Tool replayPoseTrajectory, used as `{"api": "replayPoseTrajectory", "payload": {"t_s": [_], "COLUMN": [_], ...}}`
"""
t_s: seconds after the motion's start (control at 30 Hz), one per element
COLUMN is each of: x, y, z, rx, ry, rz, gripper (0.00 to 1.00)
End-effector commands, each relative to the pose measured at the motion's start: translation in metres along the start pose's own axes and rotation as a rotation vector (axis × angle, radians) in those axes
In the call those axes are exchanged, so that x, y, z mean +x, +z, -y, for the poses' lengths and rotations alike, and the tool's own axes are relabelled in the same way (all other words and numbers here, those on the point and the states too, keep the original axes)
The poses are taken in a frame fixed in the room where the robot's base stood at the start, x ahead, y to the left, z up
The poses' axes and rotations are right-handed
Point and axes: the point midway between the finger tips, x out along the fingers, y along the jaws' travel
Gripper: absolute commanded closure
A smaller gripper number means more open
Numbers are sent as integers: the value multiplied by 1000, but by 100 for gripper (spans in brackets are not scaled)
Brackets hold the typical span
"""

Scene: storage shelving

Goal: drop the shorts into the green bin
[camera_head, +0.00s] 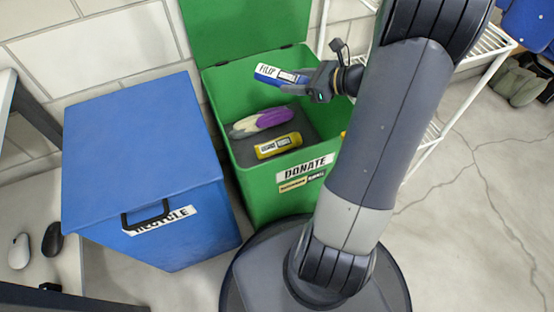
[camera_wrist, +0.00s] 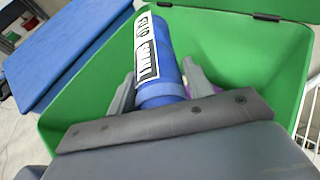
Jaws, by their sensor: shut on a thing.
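My gripper (camera_head: 312,82) is shut on a blue roll with a white printed label, apparently the rolled shorts (camera_head: 270,75). It holds the roll above the open green bin (camera_head: 252,196), near the raised lid. In the wrist view the roll (camera_wrist: 163,62) lies between the two grey fingers of my gripper (camera_wrist: 158,82), with the green bin (camera_wrist: 85,92) around and below it. The bin has a white DONATE label on its front. Part of the bin's inside is hidden behind the roll and my gripper.
In the bin lie a purple and white thing (camera_head: 260,123) and a yellow labelled roll (camera_head: 278,146). The blue recycle bin (camera_head: 140,150) stands shut at the left. A white wire shelf (camera_head: 488,45) stands right of the green bin.

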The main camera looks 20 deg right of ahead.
Motion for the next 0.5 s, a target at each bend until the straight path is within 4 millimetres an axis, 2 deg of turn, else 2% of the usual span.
{"api": "replayPoseTrajectory", "payload": {"t_s": [0.03,0.1,0.4,0.43,0.5], "x": [3,4,4,4,4], "y": [-7,-9,-9,-9,-9], "z": [0,0,0,0,0], "rx": [0,0,0,0,0], "ry": [0,0,0,0,0], "rz": [1,1,1,1,1], "gripper": [78,78,78,49,44]}}
